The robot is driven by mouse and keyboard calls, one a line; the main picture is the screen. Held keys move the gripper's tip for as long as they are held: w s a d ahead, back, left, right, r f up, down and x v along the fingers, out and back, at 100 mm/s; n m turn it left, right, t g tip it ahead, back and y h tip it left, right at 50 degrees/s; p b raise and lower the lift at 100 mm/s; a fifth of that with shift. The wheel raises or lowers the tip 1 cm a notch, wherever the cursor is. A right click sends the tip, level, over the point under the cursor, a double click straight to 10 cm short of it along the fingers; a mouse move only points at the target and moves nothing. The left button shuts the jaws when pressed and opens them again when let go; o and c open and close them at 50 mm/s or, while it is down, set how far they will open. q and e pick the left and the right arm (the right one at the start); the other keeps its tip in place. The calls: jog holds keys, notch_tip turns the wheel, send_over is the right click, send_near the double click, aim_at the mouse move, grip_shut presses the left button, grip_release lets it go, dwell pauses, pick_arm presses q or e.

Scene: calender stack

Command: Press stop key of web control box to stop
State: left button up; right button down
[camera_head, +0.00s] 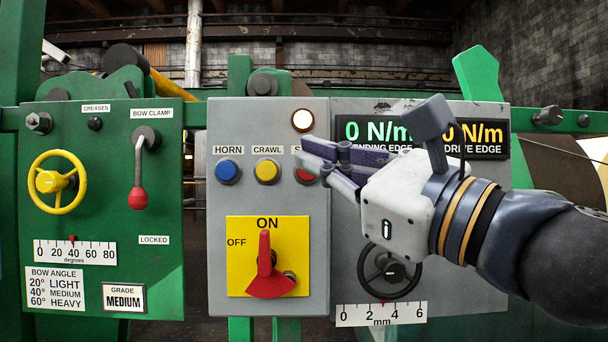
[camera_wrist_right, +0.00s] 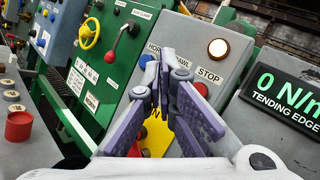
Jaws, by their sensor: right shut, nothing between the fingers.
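The web control box (camera_head: 222,290) is a grey panel with a blue HORN button (camera_head: 228,171), a yellow CRAWL button (camera_head: 266,171) and a red STOP button (camera_head: 306,177). My right gripper (camera_head: 306,158) is shut and empty, reaching in from the right. In the head view its purple fingers overlap the STOP button's upper part and most of its label. In the right wrist view the fingers (camera_wrist_right: 157,75) point at the panel, and the STOP button (camera_wrist_right: 201,89) shows just right of them, below its label. I cannot tell whether they touch. My left gripper is out of view.
A lit white lamp (camera_head: 303,120) sits above STOP. Below are a yellow ON/OFF plate (camera_head: 239,281) and red switch handle (camera_head: 265,272), turned to ON. A green panel (camera_head: 110,222) stands left. Right are 0 N/m displays (camera_head: 376,131) and a black handwheel (camera_head: 366,275), partly behind my gripper.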

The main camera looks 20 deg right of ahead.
jog(key=shift+s, duration=0.1)
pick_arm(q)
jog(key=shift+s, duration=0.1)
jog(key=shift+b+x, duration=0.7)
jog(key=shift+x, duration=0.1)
pick_arm(e)
jog(key=w+d, duration=0.2)
jog(key=w, duration=0.6)
jog(key=shift+w+d, duration=0.2)
jog(key=shift+w, duration=0.1)
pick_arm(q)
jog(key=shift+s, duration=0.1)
pick_arm(e)
jog(key=shift+w+f, duration=0.1)
jog(key=shift+w+d, duration=0.1)
jog(key=shift+w, duration=0.25)
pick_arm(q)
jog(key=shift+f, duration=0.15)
pick_arm(e)
jog(key=shift+w+d, duration=0.15)
jog(key=shift+w, duration=0.35)
dwell(0.6)
jog(key=shift+s, duration=0.1)
jog(key=shift+s+a, duration=0.25)
jog(key=shift+s, duration=0.55)
